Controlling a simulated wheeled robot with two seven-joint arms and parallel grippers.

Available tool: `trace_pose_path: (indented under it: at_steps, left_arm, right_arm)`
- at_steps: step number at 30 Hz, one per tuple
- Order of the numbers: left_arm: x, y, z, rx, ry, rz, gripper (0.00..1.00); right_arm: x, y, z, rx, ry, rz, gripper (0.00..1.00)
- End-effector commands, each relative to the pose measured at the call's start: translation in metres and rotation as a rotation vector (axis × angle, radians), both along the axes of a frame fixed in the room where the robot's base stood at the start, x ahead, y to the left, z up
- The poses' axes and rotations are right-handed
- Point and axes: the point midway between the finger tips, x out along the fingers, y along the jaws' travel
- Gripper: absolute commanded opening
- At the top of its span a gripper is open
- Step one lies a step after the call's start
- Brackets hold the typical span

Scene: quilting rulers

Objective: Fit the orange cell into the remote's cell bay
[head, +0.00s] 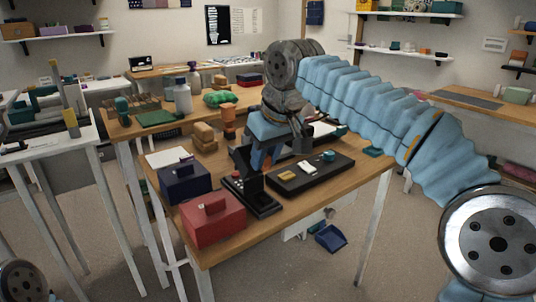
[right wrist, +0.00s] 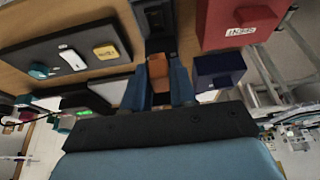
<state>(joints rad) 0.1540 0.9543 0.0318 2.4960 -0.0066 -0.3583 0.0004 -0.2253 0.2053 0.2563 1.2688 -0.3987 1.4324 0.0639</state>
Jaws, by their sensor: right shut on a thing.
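My right gripper (head: 264,163) hangs over the wooden table beside a black stand. In the right wrist view its two blue fingers (right wrist: 159,90) are shut on the orange cell (right wrist: 157,70). In the head view the fingers mostly hide the cell. The black upright device on the stand (head: 246,178) looks like the remote; its dark body (right wrist: 155,22) lies just beyond the cell in the right wrist view. The cell's far end is close to it, but I cannot tell whether they touch. The cell bay cannot be made out clearly. My left gripper is out of view.
A black tray (head: 290,186) right of the stand holds a yellow block (head: 288,175), a white piece (head: 307,167) and a teal piece (head: 328,156). A red box (head: 212,222) and a dark blue box (head: 185,186) stand left. Brown blocks (head: 204,137) sit behind.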

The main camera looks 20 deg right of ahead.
Motion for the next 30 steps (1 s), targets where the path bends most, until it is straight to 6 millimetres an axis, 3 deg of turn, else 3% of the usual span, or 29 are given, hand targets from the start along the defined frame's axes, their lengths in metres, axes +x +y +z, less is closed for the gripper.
trace_pose_path:
  at_steps: [8,21,30]
  left_arm:
    - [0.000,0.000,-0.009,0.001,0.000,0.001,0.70]
    - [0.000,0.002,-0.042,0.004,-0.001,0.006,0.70]
    - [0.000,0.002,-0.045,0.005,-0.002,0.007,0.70]
  right_arm:
    - [0.000,0.000,-0.011,0.000,0.001,0.000,0.04]
    - [0.000,0.000,-0.054,0.000,0.001,0.000,0.04]
    - [0.000,0.000,-0.058,0.000,0.000,0.000,0.04]
